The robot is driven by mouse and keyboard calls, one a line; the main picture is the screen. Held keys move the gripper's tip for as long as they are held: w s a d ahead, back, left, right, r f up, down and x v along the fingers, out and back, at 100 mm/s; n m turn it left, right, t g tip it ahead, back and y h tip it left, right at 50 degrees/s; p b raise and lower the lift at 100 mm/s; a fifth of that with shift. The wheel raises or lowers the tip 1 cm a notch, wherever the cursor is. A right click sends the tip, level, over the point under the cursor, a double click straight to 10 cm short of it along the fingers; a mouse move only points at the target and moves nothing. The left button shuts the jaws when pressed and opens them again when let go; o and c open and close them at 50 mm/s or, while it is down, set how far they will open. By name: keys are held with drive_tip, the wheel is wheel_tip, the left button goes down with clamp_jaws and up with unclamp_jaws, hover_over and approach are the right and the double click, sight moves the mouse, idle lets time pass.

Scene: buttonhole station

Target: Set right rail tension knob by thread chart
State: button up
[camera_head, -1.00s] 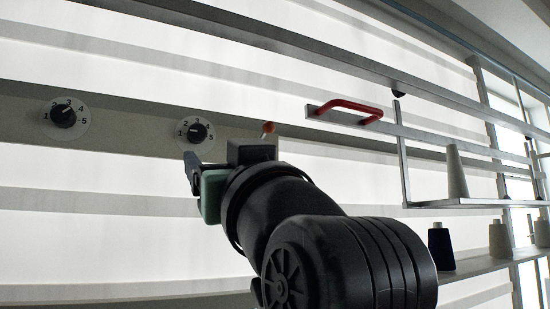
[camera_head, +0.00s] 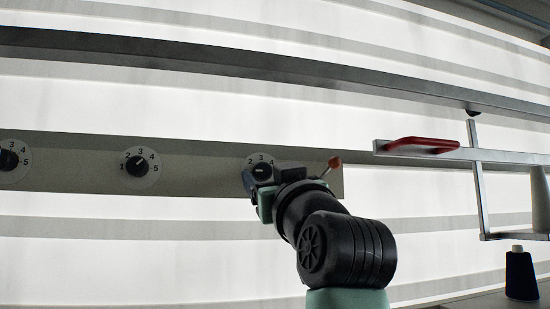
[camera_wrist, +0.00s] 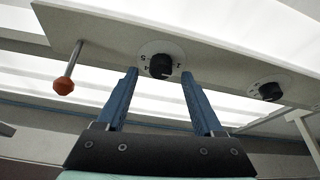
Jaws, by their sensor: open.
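The right rail tension knob (camera_head: 261,169) is black on a pale numbered dial, at the right end of the grey rail (camera_head: 205,160). In the wrist view the knob (camera_wrist: 160,65) appears between the tips of my open blue fingers (camera_wrist: 158,74). I cannot tell whether the fingers touch it. Its pointer setting is not clear. The thread chart is not in view.
Two similar dials sit further left: a middle knob (camera_head: 137,165), pointing to the upper right, and a left knob (camera_head: 8,160) cut by the frame. An orange-tipped lever (camera_head: 333,161) stands right of the right knob. A red handle (camera_head: 422,145) and dark thread cone (camera_head: 521,274) are at right.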

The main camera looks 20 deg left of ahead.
drive_tip(key=shift+w+a+r, duration=0.25)
drive_tip(key=shift+w+a, duration=0.15)
drive_tip(key=shift+a, duration=0.1)
drive_tip(key=shift+d, duration=0.1)
clamp_jaws()
